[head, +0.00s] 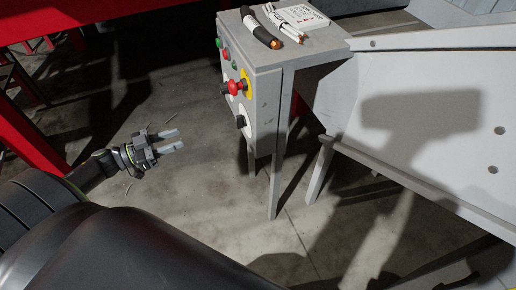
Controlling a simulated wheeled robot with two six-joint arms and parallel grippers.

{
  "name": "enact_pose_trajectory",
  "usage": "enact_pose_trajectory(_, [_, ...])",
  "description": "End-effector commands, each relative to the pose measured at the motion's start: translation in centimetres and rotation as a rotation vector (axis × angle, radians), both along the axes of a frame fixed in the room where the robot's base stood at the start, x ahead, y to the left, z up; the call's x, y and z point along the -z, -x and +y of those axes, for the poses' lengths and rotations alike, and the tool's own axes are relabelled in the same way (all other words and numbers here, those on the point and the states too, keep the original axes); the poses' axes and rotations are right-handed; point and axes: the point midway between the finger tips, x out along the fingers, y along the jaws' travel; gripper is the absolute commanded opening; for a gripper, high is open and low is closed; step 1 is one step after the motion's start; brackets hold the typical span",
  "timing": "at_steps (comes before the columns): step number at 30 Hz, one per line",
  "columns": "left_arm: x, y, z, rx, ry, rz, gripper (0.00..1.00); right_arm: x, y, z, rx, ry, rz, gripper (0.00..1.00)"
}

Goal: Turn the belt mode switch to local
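A grey control box (262,85) stands on legs in the middle of the head view, its button panel facing left. A black knob (240,122) sits low on the panel, and another black knob (225,89) sits higher, beside a red button (236,87) on a yellow plate. The labels are too small to read, so I cannot tell which knob is the belt mode switch or where it points. My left gripper (178,139) is open and empty, left of the panel and apart from it. My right gripper is not in view.
A pale sloping chute (440,100) stands right of the box. A red frame (35,125) is at the left. The space between gripper and panel looks clear.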

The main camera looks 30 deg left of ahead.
Motion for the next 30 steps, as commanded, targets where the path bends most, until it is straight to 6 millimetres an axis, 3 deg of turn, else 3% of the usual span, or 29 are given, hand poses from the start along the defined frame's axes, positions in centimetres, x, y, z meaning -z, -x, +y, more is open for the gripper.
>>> enact_pose_trajectory(8, [-1.0,-1.4,-2.1,0.058,0.012,-0.006,0.34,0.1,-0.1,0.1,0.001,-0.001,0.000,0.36])
enact_pose_trajectory(24, [-0.9,-10.2,-9.5,0.052,0.013,-0.007,0.34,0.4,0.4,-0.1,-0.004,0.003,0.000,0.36])
enact_pose_trajectory(30, [-0.9,-12.2,-11.3,0.052,0.011,-0.004,0.34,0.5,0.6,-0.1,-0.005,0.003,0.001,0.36])
